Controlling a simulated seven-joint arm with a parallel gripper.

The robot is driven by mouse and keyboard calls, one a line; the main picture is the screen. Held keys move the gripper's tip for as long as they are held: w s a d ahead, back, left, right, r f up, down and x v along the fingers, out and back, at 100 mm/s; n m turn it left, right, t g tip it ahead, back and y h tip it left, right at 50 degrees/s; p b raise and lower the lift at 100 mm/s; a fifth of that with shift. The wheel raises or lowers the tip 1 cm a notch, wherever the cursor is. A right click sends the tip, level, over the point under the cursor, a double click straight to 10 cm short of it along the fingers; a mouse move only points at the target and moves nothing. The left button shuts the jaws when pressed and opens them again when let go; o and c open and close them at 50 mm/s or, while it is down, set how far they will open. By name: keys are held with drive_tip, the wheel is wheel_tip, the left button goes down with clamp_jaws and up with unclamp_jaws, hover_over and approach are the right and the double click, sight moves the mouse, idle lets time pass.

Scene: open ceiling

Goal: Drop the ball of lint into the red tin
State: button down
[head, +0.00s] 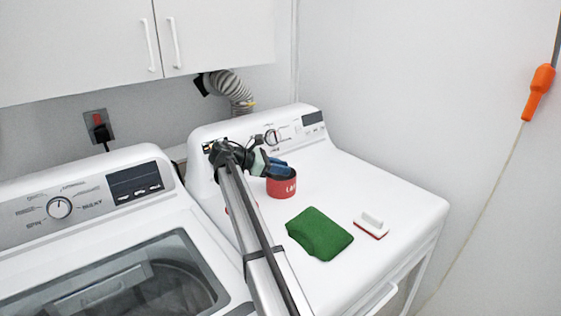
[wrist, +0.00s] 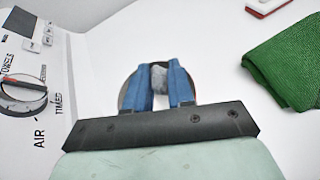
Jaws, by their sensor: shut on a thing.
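The red tin (head: 281,187), with white lettering on its side, stands on top of the dryer near its control panel. My gripper (head: 279,168) is over the tin's opening in the head view. In the wrist view the blue fingers of my gripper (wrist: 166,85) are shut on the grey ball of lint (wrist: 158,76). Behind them the round rim of the tin (wrist: 126,95) shows, mostly hidden by the fingers. The lint cannot be made out in the head view. I cannot tell how far the fingertips are above the rim.
A folded green cloth (head: 320,234) and a white brush with a red edge (head: 371,225) lie on the dryer top (head: 385,185), right of the tin. The dryer's control panel (head: 285,132) rises behind. A washer (head: 90,235) stands at left. The dryer's back right is clear.

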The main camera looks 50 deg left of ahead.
drive_tip(key=shift+f, duration=0.2)
drive_tip(key=c, duration=0.9)
unclamp_jaws()
drive_tip(key=v, duration=1.4)
drive_tip(key=shift+w, duration=0.2)
